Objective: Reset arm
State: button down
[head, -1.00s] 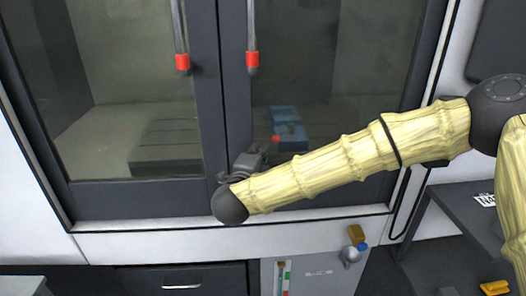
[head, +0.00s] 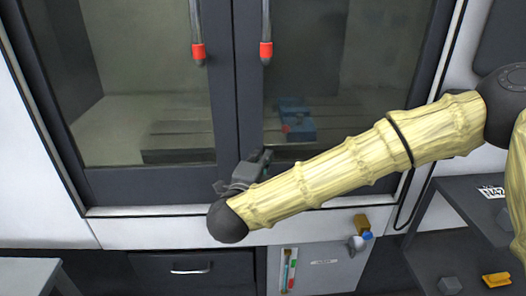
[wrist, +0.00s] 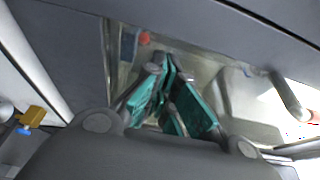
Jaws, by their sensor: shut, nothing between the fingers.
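My arm, in a pale yellow ribbed sleeve, reaches from the right across the front of a grey-framed machine cabinet in the head view. My gripper (head: 258,163) shows there as a small dark shape beyond the black wrist joint, mostly hidden by it. In the wrist view my gripper (wrist: 168,75) has its teal-padded fingers drawn together, with nothing held. The cabinet's glass doors (head: 150,90) are behind it.
Two red-ended door handles (head: 198,52) hang on the cabinet doors. A valve with a brown-yellow handle and blue part (head: 360,230) is below the cabinet. A dark drawer (head: 190,268) is at lower left. A grey table (head: 470,210) with a yellow object (head: 496,280) nearby is at right.

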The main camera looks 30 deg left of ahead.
jog(key=shift+s+d, duration=0.1)
jog(key=shift+s, duration=0.3)
jog(key=d+f+n+g+y+p, duration=0.1)
jog(key=d+f+n+g, duration=0.2)
jog(key=f, duration=0.6)
jog(key=d+f+n+g, duration=0.1)
jog(key=d+f+n, duration=0.3)
jog(key=f, duration=0.6)
jog(key=s+d+f+n+g+p, duration=0.1)
jog(key=s+d+f+n+g, duration=0.15)
jog(key=d+f, duration=0.6)
jog(key=s+d+f+n+g, duration=0.2)
jog(key=s+d+f+g, duration=0.15)
jog(key=d+f, duration=0.45)
jog(key=s+d+f+n+g+h, duration=0.2)
jog(key=s+d+f, duration=0.4)
jog(key=s+d, duration=0.6)
jog(key=s+d+f+n+g+h+p, duration=0.1)
jog(key=s+d+f+g, duration=0.4)
jog(key=s+d, duration=0.7)
jog(key=d+n+h, duration=0.1)
jog(key=d, duration=0.3)
jog(key=shift+s+d+f+g+h, duration=0.3)
jog(key=shift+s+d+f+h, duration=0.05)
jog(key=shift+s+d+h, duration=0.05)
